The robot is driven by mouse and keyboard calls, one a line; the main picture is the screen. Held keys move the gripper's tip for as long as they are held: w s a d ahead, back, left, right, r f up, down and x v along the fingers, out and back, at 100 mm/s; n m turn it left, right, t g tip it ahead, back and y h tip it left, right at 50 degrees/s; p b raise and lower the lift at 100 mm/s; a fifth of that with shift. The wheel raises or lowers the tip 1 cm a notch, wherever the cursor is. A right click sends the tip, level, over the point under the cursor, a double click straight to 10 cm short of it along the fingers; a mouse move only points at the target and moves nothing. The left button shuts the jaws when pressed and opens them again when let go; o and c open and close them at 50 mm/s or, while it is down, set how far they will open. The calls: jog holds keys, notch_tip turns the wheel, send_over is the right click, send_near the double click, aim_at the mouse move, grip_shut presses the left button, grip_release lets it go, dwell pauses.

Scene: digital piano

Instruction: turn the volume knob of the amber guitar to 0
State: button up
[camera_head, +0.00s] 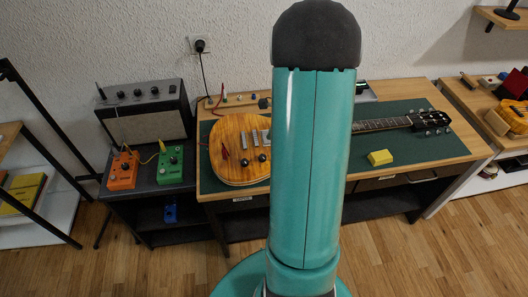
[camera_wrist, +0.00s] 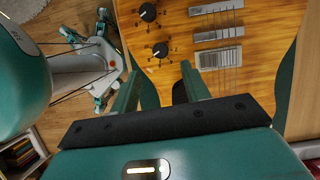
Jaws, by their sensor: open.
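The amber guitar (camera_head: 232,130) lies face up on the bench, its middle hidden behind my arm in the head view. Its wood-grain body (camera_wrist: 205,72) fills the upper middle of the wrist view. Two black knobs with pale markings around them show there: one nearer my gripper (camera_wrist: 160,50) and one farther up (camera_wrist: 148,12). I cannot tell which one is volume, nor read their settings. My gripper (camera_wrist: 160,68) is open and empty. Its fingertips point at the guitar, with the nearer knob just beyond the gap between them, apart from both fingers.
The bench (camera_head: 460,142) has a green mat (camera_head: 420,150) with a yellow block (camera_head: 380,157) on it. An amplifier (camera_head: 146,112), an orange pedal (camera_head: 123,170) and a green pedal (camera_head: 170,164) stand to the left. Silver pickups (camera_wrist: 218,35) and strings lie right of the knobs.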

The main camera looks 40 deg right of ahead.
aim_at(263, 157)
jog(key=x, duration=0.6)
jog(key=shift+w+a+f, duration=0.15)
jog(key=shift+w+f, duration=0.05)
jog(key=shift+f, duration=0.1)
jog(key=c, duration=1)
